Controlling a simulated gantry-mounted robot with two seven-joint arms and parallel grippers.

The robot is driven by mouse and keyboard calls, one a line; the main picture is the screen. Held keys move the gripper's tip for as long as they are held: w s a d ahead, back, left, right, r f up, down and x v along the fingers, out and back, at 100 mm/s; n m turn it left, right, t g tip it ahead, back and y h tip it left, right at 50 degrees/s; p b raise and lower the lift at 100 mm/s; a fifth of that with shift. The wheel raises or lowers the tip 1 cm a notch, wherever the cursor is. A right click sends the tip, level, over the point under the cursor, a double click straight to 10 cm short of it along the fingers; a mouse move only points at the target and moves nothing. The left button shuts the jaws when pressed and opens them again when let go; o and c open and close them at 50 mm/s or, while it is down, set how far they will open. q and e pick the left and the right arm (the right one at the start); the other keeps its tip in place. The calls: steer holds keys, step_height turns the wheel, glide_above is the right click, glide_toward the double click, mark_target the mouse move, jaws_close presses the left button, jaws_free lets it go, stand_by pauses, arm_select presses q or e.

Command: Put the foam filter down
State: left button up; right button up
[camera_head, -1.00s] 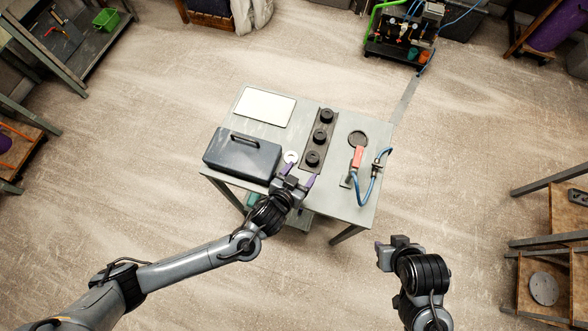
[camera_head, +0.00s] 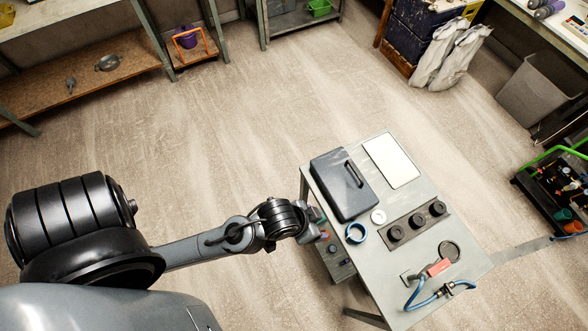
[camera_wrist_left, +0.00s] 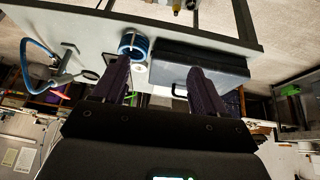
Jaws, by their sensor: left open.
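A blue ring-shaped piece (camera_head: 356,232), which I take to be the foam filter, rests on the grey table (camera_head: 455,229) near its edge, between the dark toolbox and the row of black knobs. The ring also shows in the left wrist view (camera_wrist_left: 133,40), beyond the left fingers and apart from them. My left gripper (camera_head: 319,225) is left of the table edge in the head view, off the ring. Its two dark purple fingers (camera_wrist_left: 160,80) are spread with nothing between them. My right gripper is out of view.
A dark toolbox (camera_head: 344,184) and a white disc (camera_head: 378,217) are close to the ring. A black plate (camera_head: 417,220) carries round black knobs. A blue hose (camera_head: 421,304) and red-handled tool (camera_head: 439,267) lie at the near end. A pale panel (camera_head: 391,160) lies at the back.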

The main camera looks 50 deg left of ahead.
arm_select(q)
steer(key=s+a+g+y, duration=0.1)
steer(key=s+a+g, duration=0.1)
steer(key=s+a, duration=0.3)
steer(key=shift+s+a+r, duration=0.3)
steer(key=shift+a+r, duration=0.05)
steer(key=shift+a, duration=0.3)
steer(key=shift+r, duration=0.1)
step_height(320, 180, up, 23)
steer(key=p, duration=2.3)
steer(key=shift+r, duration=0.15)
